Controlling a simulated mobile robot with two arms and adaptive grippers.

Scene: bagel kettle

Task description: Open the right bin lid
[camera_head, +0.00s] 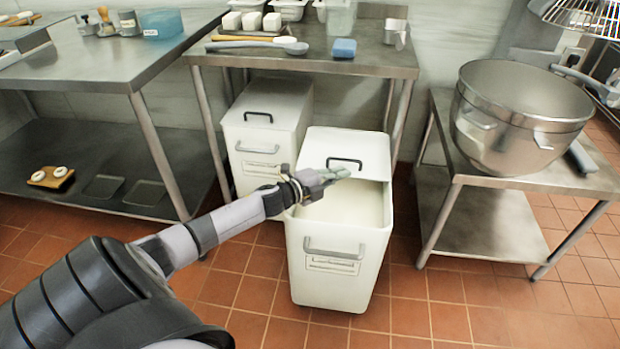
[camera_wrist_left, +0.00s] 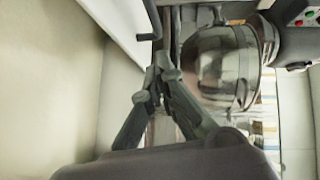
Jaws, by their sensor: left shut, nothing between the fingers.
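The right bin (camera_head: 340,255) is a white box pulled out in front of the middle table. Its lid (camera_head: 350,150) is slid back toward the rear, and the front part is open, showing pale contents (camera_head: 350,203). A dark handle (camera_head: 344,162) stands on the lid. My left gripper (camera_head: 335,175) is shut and empty above the bin's opening, close to the lid's front edge. In the left wrist view, my gripper fingers (camera_wrist_left: 160,75) meet beside the white lid edge (camera_wrist_left: 115,30) and its dark handle (camera_wrist_left: 150,36). Whether they touch the lid is unclear.
A second white bin (camera_head: 262,135) with its lid closed stands to the left, under the table (camera_head: 300,56). A low steel table (camera_head: 490,225) with a large bowl (camera_head: 520,115) is at the right. The tiled floor in front (camera_head: 430,320) is clear.

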